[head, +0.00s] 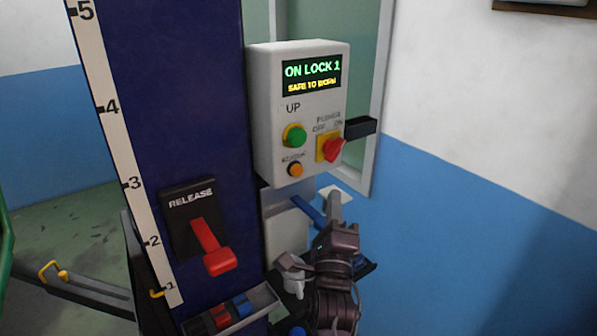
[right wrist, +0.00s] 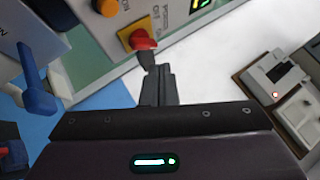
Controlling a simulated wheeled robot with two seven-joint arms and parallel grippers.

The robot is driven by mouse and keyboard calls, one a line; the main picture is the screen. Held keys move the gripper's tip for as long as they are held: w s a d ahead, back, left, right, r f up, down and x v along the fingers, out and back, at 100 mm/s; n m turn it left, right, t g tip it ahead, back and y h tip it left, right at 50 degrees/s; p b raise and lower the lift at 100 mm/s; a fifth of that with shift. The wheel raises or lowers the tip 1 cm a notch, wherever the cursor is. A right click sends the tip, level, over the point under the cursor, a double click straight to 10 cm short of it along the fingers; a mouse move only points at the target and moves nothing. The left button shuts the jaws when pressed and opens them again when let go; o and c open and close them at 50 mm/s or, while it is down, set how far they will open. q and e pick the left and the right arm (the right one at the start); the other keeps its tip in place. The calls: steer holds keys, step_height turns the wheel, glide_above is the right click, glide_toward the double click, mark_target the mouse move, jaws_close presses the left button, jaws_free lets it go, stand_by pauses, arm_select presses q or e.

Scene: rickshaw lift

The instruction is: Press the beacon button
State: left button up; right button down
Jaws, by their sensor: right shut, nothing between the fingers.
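The beacon button (head: 295,169) is a small orange button low on the front of the light grey control box (head: 262,110), below the green UP button (head: 294,135). In the right wrist view the orange button (right wrist: 107,7) shows at the top edge. My right gripper (head: 335,198) is shut and empty, below the box and right of the button, apart from it in the head view. In the right wrist view its fingertips (right wrist: 149,62) appear just below the red power switch (right wrist: 142,41); I cannot tell whether they touch. My left gripper is not in view.
The box's display (head: 311,76) reads "ON LOCK 1". The red power switch (head: 334,149) sits right of the beacon button. A blue lever (head: 308,211) lies close to my right gripper. A dark blue column (head: 190,120) with a red release lever (head: 212,247) stands left.

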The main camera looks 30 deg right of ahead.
steer(key=shift+w, duration=0.1)
glide_toward(297, 170)
steer(key=w+d+r, duration=0.3)
steer(key=d, duration=0.2)
steer(key=shift+b, duration=0.35)
stand_by(1.7)
steer(key=shift+w+b, duration=0.45)
